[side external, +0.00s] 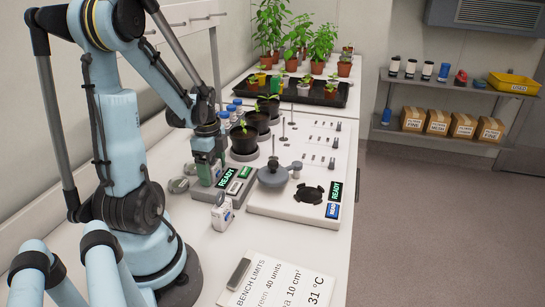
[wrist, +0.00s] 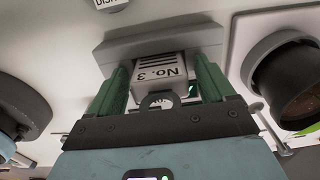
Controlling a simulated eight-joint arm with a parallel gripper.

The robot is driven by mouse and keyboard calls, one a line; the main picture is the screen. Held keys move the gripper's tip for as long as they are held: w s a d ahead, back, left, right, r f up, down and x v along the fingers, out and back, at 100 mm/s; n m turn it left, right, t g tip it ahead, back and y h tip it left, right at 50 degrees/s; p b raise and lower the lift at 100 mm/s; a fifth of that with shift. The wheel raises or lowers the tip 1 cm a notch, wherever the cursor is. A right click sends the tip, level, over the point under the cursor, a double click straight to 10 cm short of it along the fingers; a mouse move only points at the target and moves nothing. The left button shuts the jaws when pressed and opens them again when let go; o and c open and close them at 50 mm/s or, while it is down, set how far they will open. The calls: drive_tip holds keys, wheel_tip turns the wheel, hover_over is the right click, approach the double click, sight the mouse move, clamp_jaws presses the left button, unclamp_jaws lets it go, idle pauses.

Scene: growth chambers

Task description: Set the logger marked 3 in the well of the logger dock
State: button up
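The logger marked 3 (wrist: 160,68) is a pale block with a dark-printed label and a grey ring. In the wrist view it sits between the two green fingers of my gripper (wrist: 160,85), which look closed against its sides. The grey logger dock (wrist: 105,50) lies just beyond it. In the side view my gripper (side external: 208,168) is low over the left end of the dock (side external: 240,190), whose display reads READY. My fingers hide the well and most of the logger, so I cannot tell whether its base is inside the well.
Another pale labelled unit (side external: 222,213) stands on the bench in front of the dock. A white board with a round grey fixture (side external: 273,174) and a second READY display is to the right. Potted seedlings (side external: 243,138) stand close behind my gripper. A limits sign (side external: 280,280) lies at the front.

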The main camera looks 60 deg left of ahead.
drive_tip(key=shift+o, duration=0.5)
drive_tip(key=shift+r, duration=0.15)
wheel_tip(320, 180, up, 12)
drive_tip(key=shift+d+f, duration=0.1)
drive_tip(key=shift+f, duration=0.05)
drive_tip(key=w+d+n+t, duration=0.3)
drive_tip(key=w+d+n, duration=0.1)
drive_tip(key=d, duration=0.8)
drive_tip(key=w+d+f+n+t, duration=0.1)
drive_tip(key=w+d+n+t, duration=0.3)
drive_tip(key=d, duration=0.8)
drive_tip(key=shift+w+d+f+n, duration=0.2)
drive_tip(key=shift+w+n, duration=0.3)
drive_tip(key=shift+w, duration=0.3)
